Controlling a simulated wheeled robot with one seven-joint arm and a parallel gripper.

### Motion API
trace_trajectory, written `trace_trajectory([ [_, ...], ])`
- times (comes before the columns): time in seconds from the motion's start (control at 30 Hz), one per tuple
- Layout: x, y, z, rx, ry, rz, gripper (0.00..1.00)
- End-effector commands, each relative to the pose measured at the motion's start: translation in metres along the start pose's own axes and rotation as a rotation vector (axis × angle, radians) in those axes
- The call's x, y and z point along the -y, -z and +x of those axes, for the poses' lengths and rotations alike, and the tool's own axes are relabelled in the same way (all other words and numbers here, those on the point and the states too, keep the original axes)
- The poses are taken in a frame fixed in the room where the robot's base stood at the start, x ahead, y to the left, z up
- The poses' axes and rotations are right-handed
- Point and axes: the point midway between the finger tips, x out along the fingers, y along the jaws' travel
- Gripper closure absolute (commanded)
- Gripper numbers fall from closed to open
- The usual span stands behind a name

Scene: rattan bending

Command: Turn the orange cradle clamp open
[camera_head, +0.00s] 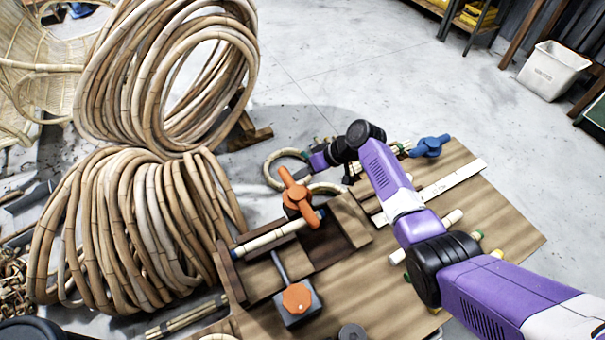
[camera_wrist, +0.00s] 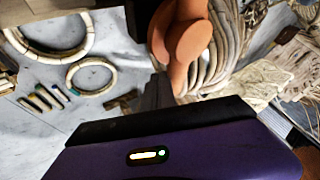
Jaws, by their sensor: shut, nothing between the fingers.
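The orange cradle clamp (camera_head: 298,198) stands on the dark wooden cradle (camera_head: 345,222), its handle pointing up and to the left. Its rounded orange handle also shows close up at the top of the wrist view (camera_wrist: 182,45). My gripper (camera_head: 314,160) is just behind and to the right of the clamp handle in the head view, and its fingertips are hard to make out there. In the wrist view, a dark finger (camera_wrist: 158,92) stands just below the orange handle. The gripper is shut and empty; I cannot tell whether it touches the handle. A pale rattan pole (camera_head: 275,235) lies in the cradle.
A grey box with an orange knob (camera_head: 296,299) and lever stands at the bench front. A blue clamp (camera_head: 430,146) is at the back right of the wooden bench (camera_head: 505,225). Large rattan coils (camera_head: 140,225) crowd the left. Open floor (camera_head: 350,70) lies behind.

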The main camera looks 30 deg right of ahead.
Motion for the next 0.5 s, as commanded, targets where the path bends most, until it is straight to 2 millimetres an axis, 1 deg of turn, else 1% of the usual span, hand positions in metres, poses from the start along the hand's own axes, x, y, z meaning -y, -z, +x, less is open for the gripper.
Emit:
trace_trajectory([
  [0.03,-0.0008,-0.0003,0.0027,0.006,0.006,-0.010,1.00],
  [0.27,0.0009,0.0018,0.0030,0.020,0.022,-0.037,1.00],
  [0.5,0.0030,0.0036,0.0075,0.048,0.052,-0.084,1.00],
])
